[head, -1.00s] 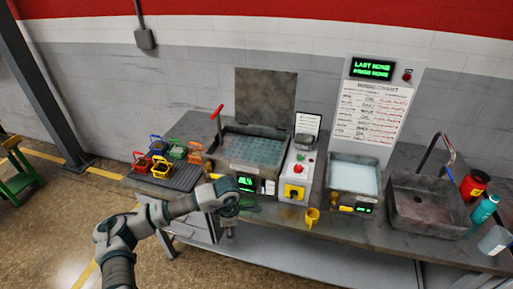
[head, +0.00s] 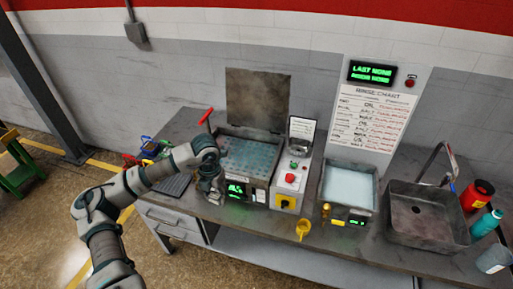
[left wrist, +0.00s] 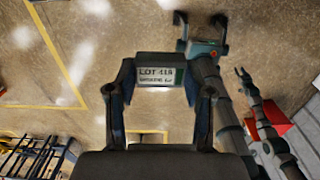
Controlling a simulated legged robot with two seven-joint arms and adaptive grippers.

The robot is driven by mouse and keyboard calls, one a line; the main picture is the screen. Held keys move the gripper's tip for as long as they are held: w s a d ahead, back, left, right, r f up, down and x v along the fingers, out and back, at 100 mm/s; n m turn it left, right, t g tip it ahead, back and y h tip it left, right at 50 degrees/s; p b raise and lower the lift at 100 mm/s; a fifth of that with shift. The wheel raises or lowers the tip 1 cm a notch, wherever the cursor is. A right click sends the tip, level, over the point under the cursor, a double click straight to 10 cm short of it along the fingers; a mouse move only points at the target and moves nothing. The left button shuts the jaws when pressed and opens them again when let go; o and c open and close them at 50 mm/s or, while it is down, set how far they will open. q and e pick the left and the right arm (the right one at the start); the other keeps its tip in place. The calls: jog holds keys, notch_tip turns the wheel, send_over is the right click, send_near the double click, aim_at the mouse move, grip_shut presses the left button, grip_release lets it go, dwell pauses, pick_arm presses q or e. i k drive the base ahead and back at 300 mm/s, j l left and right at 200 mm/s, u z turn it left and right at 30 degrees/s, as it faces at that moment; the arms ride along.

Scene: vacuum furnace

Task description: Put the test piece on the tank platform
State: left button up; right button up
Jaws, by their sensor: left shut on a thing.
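My left gripper (head: 210,192) is at the front left corner of the tank (head: 222,165), pointing down over the bench. In the left wrist view the gripper (left wrist: 158,85) is shut on a grey block (left wrist: 158,60) with a label reading about "LOT 119"; I take it for the test piece. It cannot be made out in the head view. The tank holds a bluish perforated platform (head: 250,155), and its lid stands open behind. My right gripper (left wrist: 200,22) shows only in the left wrist view, its fingers apart and empty.
Coloured baskets (head: 150,146) on a dark mat are partly hidden behind my left arm. A red-handled lever (head: 206,118) rises at the tank's left.

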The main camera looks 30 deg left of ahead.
aim_at(250, 157)
jog(key=i, duration=1.05)
